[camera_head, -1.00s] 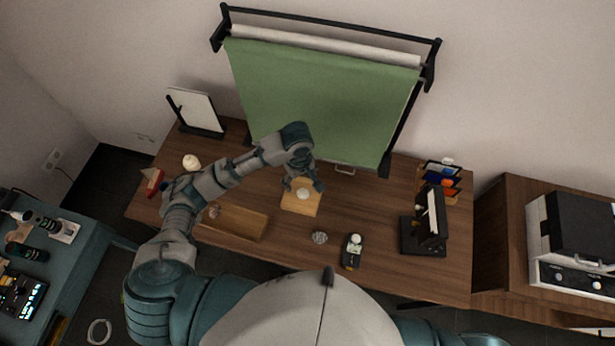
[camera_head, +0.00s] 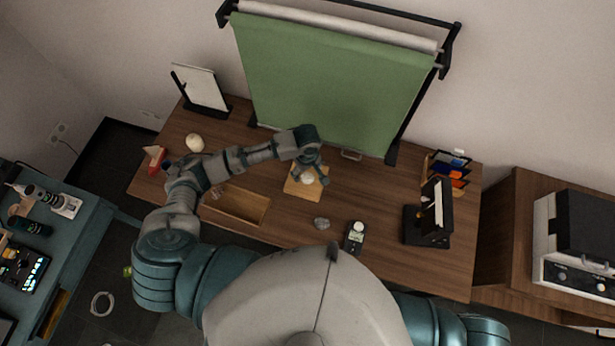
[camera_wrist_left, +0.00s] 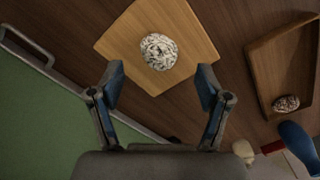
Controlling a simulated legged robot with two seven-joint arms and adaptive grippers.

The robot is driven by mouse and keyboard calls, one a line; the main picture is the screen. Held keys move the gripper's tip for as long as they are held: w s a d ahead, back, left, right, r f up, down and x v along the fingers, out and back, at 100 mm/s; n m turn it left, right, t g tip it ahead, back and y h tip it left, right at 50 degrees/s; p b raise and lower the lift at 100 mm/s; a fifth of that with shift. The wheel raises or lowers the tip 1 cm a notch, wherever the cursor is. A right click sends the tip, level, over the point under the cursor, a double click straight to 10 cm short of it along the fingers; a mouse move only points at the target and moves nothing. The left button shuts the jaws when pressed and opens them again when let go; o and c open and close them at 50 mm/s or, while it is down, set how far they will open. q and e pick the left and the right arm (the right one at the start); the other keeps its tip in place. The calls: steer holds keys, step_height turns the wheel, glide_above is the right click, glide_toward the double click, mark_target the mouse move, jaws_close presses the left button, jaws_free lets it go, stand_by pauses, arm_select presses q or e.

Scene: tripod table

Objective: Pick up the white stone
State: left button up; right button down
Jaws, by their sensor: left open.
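The white stone (camera_head: 308,181) lies on a light square wooden board on the table. In the left wrist view the white stone (camera_wrist_left: 158,51) is speckled white and grey and rests near the middle of the board (camera_wrist_left: 190,30). My left gripper (camera_head: 311,173) hangs over the board, close to the stone. In the left wrist view its fingers (camera_wrist_left: 160,86) are spread, with the stone beyond the tips and nothing between them. My right gripper is not in view.
A wooden tray (camera_head: 247,208) stands left of the board, with a brown stone (camera_wrist_left: 286,104) in it. A grey stone (camera_head: 321,223) and a handheld meter (camera_head: 355,236) lie nearer me. A green backdrop (camera_head: 320,80) stands behind. A black stand (camera_head: 428,222) is at right.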

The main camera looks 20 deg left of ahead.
mark_target(307, 176)
arm_select(q)
step_height(307, 176, down, 5)
steer(key=shift+w+r, duration=0.1)
steer(key=shift+r, duration=0.05)
steer(key=c, duration=1.3)
steer(key=shift+r, duration=0.15)
